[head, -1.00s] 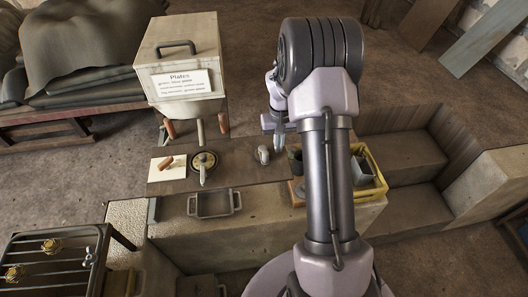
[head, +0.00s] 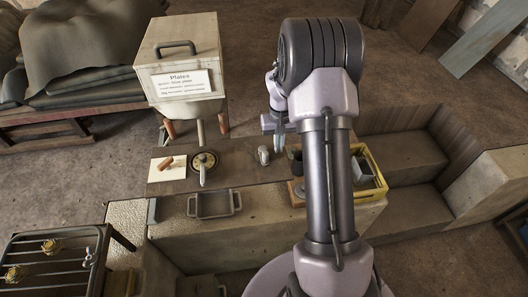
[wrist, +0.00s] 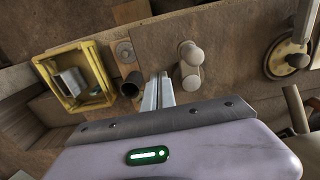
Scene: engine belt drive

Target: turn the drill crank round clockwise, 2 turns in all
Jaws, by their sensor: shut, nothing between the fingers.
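A small pale grey crank-like piece (head: 263,155) with rounded ends stands on the brown board. In the wrist view it is a short arm with round knobs (wrist: 190,66). A round dark disc with a brass rim (head: 204,160) and a grey lever stands further left on the board, and shows at the right of the wrist view (wrist: 290,58). I cannot tell for sure which is the drill crank. My gripper (head: 279,147) is shut and empty, just right of the pale piece. Its fingertips (wrist: 160,78) show beside it, apparently apart from it.
A dark cup (wrist: 132,85) and a yellow crate (head: 372,182) with grey things stand on the gripper's other side. An orange-handled piece (head: 165,163) lies on a white sheet. A metal tray (head: 213,204) sits in front. The white "Plates" box (head: 180,75) stands behind.

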